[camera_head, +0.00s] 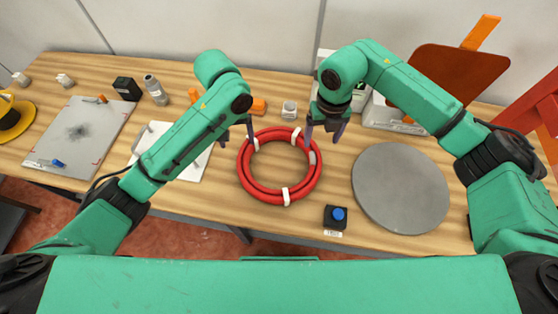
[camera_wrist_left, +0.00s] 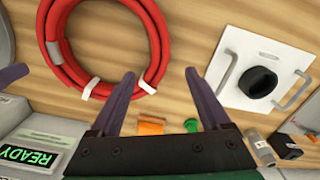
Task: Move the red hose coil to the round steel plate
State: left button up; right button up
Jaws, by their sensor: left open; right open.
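The red hose coil (camera_head: 244,178) lies flat on the wooden table in the middle of the head view, bound with several white ties. The round steel plate (camera_head: 400,188) lies flat to its right, bare and apart from it. My left gripper (camera_head: 236,134) is open near the coil's upper left edge. In the left wrist view the coil (camera_wrist_left: 72,80) is beyond the open, empty fingers (camera_wrist_left: 160,85), close to the left finger. My right gripper (camera_head: 326,130) is open by the coil's upper right edge. Whether either gripper touches the coil I cannot tell.
A black box with a blue button (camera_head: 336,216) stands between coil and plate at the front edge. A white board with handles (camera_wrist_left: 262,68) lies left of the coil. A grey panel (camera_head: 82,138) lies further left. A machine with a READY display (camera_wrist_left: 28,156) stands at the back.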

aim_at(242, 158)
pick_arm(q)
notch_tip(242, 158, down, 13)
jog(key=shift+w+f, duration=0.1)
jog(key=shift+w, duration=0.05)
pick_arm(e)
notch_tip(242, 158, down, 13)
jog(key=shift+w, duration=0.15)
pick_arm(q)
grip_shut()
pick_arm(e)
grip_shut()
pick_arm(q)
jog(key=shift+r, duration=0.25)
pick_arm(e)
jog(key=shift+r, duration=0.2)
